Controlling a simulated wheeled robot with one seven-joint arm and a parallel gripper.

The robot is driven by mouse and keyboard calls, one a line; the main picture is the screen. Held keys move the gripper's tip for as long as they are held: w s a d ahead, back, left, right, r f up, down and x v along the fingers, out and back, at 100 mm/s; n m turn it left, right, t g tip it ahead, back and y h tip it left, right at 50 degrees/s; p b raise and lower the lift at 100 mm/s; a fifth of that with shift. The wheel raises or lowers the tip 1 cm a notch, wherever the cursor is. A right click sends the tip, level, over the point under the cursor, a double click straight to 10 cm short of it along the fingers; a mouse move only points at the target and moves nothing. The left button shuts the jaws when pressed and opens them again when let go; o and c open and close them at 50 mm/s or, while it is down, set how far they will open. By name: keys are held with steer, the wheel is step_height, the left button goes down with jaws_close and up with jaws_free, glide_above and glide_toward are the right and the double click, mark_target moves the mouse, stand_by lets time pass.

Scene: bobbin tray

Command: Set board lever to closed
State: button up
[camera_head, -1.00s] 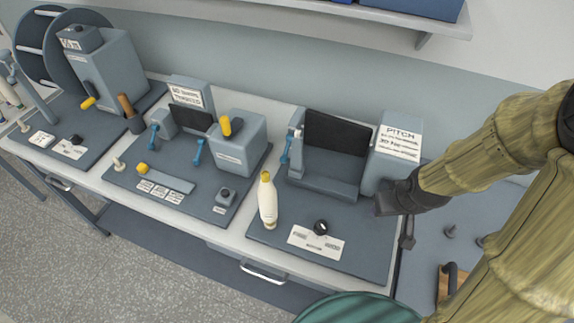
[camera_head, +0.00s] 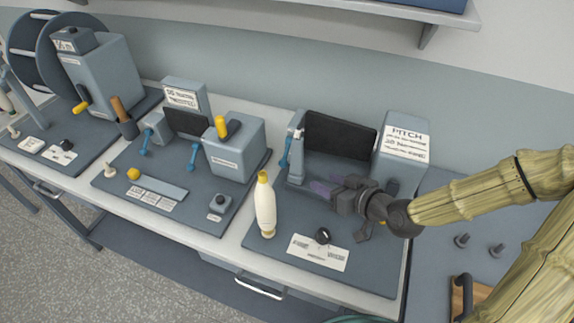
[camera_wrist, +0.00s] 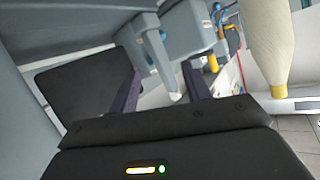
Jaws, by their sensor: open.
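Blue levers show in the head view. One (camera_head: 285,153) hangs on the grey post left of the dark board (camera_head: 340,135) at the right station. Two more, a left one (camera_head: 147,141) and a right one (camera_head: 193,155), are at the middle station. I cannot tell from labels which is the board lever. My gripper (camera_head: 322,188) is open and empty, in front of the dark board and right of the post, fingers pointing left. In the wrist view the gripper (camera_wrist: 162,84) faces the grey post (camera_wrist: 150,42), with the dark board (camera_wrist: 85,88) at left.
A cream bobbin with a yellow top (camera_head: 265,205) stands left of my gripper. A black knob (camera_head: 322,236) sits in front. The grey PITCH box (camera_head: 398,160) stands behind my wrist. A shelf (camera_head: 400,15) hangs above. The middle station has a yellow-handled box (camera_head: 235,150).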

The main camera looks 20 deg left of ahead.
mark_target(286, 164)
steer(key=p+x, duration=0.2)
steer(key=x, duration=1.5)
steer(key=shift+a, duration=0.25)
steer(key=shift+c, duration=0.5)
jaws_close()
